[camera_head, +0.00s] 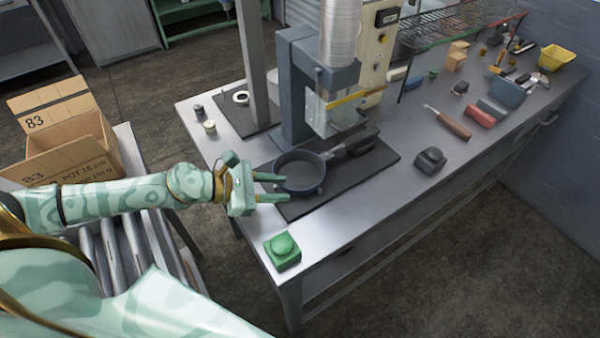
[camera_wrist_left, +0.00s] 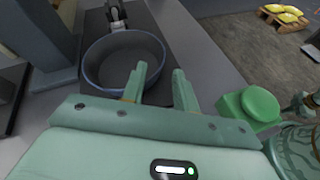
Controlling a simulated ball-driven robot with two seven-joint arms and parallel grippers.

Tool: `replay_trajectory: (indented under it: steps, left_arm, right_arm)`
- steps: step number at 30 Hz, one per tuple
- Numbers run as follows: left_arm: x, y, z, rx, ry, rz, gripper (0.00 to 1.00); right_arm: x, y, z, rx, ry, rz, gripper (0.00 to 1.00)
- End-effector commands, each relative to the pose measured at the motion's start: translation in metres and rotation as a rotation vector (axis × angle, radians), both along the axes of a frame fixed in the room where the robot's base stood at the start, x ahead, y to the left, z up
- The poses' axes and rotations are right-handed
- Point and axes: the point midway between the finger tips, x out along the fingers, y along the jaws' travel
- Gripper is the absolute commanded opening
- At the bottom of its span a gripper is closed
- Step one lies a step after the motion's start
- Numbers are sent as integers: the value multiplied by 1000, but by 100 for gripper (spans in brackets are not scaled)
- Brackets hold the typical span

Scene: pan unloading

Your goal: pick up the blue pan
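The blue pan (camera_head: 299,172) sits on a dark mat (camera_head: 350,175) on the metal table, under the press machine. Its handle points right and away in the head view. In the left wrist view the pan (camera_wrist_left: 124,62) is just ahead of the fingers. My left gripper (camera_head: 284,188) is open at the pan's near left side. In the left wrist view one finger of the left gripper (camera_wrist_left: 160,82) overlaps the pan's rim and the other is outside it. I cannot tell if either touches the rim.
The press column (camera_head: 297,90) stands close behind the pan. A green button box (camera_head: 282,250) is at the table's near corner. A dark block (camera_head: 430,160) and a brown-handled tool (camera_head: 449,122) lie to the right. An open cardboard box (camera_head: 65,140) stands at left.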

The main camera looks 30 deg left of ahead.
Motion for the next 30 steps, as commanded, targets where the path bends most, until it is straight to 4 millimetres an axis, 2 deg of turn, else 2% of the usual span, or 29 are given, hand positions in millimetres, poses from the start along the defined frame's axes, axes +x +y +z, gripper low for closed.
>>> replay_trajectory:
  steps: [6,15,23,26,30]
  left_arm:
    - [9,-10,-4,-1,-1,2,30]
    - [37,-40,-20,0,-2,0,30]
    - [38,-43,-23,0,0,-1,30]
    - [38,-43,-23,0,0,-1,2]
    - [38,-43,-24,0,2,-1,0]
  right_arm:
    - [2,8,4,10,-5,-3,0]
    - [5,8,13,11,-10,-3,0]
    - [5,4,12,5,-10,-1,0]
    - [5,4,12,5,-10,-1,0]
    - [5,3,12,4,-10,0,0]
